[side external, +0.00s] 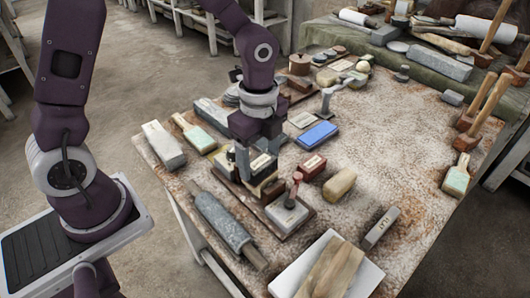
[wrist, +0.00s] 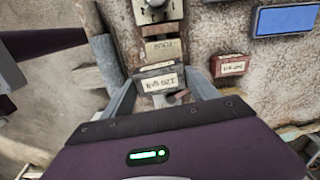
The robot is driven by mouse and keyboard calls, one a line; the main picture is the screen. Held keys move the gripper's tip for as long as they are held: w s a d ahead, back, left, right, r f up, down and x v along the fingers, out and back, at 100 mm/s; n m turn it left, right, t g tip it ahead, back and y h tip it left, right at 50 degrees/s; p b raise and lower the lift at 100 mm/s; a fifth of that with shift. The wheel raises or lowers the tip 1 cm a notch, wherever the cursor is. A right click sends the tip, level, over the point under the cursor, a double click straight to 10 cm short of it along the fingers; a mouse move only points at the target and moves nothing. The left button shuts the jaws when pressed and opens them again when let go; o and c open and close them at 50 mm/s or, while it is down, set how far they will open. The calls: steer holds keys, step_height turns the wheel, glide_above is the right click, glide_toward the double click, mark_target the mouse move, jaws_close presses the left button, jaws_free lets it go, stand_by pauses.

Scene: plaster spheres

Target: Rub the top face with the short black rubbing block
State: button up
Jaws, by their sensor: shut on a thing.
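My gripper (side external: 256,166) is low over the left part of the plaster-dusted worktable, pointing down among closely packed blocks. In the wrist view my gripper (wrist: 162,96) has its two fingers on either side of a dark block with a pale label (wrist: 160,83), and it is shut on it. The held block (side external: 262,163) also shows its label in the side view; its underside is hidden by the fingers and neighbouring pieces. I cannot tell whether it touches the thing below. I cannot tell which surface is the top face.
A small red labelled block (side external: 311,166) and a tan rounded block (side external: 340,183) stand to the right. A blue block (side external: 318,135) lies behind them. A grey roller (side external: 225,222) and a pale block with a red handle (side external: 288,212) are in front. The table's right middle is clear.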

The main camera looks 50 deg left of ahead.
steer(key=shift+s+d, duration=0.1)
steer(key=shift+s, duration=0.95)
steer(key=shift+w+a+f, duration=0.1)
steer(key=shift+w, duration=1)
steer(key=shift+w+a, duration=0.1)
steer(key=shift+w, duration=1)
steer(key=shift+s+d+r, duration=0.1)
steer(key=shift+s+r, duration=0.3)
steer(key=shift+s, duration=0.2)
steer(key=shift+s+r, duration=0.35)
steer(key=shift+s, duration=0.2)
steer(key=shift+w+f, duration=0.2)
steer(key=shift+w, duration=0.95)
